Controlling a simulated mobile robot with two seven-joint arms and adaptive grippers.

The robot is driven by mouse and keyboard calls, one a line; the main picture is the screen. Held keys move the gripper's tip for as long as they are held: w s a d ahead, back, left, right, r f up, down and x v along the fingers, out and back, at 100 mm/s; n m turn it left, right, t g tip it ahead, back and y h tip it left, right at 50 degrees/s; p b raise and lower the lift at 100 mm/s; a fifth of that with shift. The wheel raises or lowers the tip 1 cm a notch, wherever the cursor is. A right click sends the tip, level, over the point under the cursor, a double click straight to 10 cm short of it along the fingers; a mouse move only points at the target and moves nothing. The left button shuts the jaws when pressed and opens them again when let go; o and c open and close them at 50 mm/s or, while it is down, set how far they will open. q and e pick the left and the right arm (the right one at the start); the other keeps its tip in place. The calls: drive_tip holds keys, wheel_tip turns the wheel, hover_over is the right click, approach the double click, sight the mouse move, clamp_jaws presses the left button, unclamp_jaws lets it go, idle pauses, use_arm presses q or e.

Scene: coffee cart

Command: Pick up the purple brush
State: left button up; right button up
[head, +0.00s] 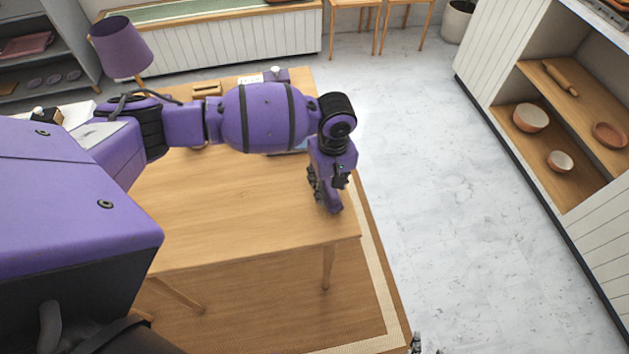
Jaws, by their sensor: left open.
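I cannot make out the purple brush in the head view; my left arm hides part of the tabletop. My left gripper (327,198) points down above the right edge of the wooden table (230,210). Its fingers are open, and I see nothing between them. A small part of what looks like my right gripper (418,345) shows at the bottom edge, too little to tell its state.
A purple lamp (122,47) and a small wooden box (206,89) stand toward the table's back. Part of a flat bluish item (290,150) shows under my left arm. The front tabletop is clear. Shelves with bowls (530,117) stand right, beyond open floor.

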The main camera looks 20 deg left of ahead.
use_arm(q)
drive_tip(key=shift+w+f, duration=0.1)
drive_tip(key=shift+f, duration=0.05)
clamp_jaws()
use_arm(e)
drive_tip(key=shift+s+d+f, duration=0.1)
drive_tip(key=shift+s+f, duration=0.1)
drive_tip(key=shift+s, duration=0.05)
use_arm(q)
drive_tip(key=shift+d+r, duration=0.1)
drive_tip(key=shift+r, duration=0.55)
drive_tip(key=s+d+r+p, duration=0.1)
drive_tip(key=s+d+r, duration=0.1)
drive_tip(key=s+r, duration=0.3)
drive_tip(key=s+d+r+p, duration=0.2)
drive_tip(key=s+r, duration=0.4)
drive_tip(key=s, duration=0.2)
drive_tip(key=shift+s+d+r, duration=0.25)
drive_tip(key=shift+r, duration=0.05)
use_arm(e)
drive_tip(key=shift+w+a+r, duration=0.25)
drive_tip(key=shift+w+r, duration=0.15)
drive_tip(key=shift+r, duration=0.35)
drive_tip(key=shift+w+a+r, duration=0.25)
drive_tip(key=shift+w+r, duration=0.1)
drive_tip(key=shift+r, duration=0.35)
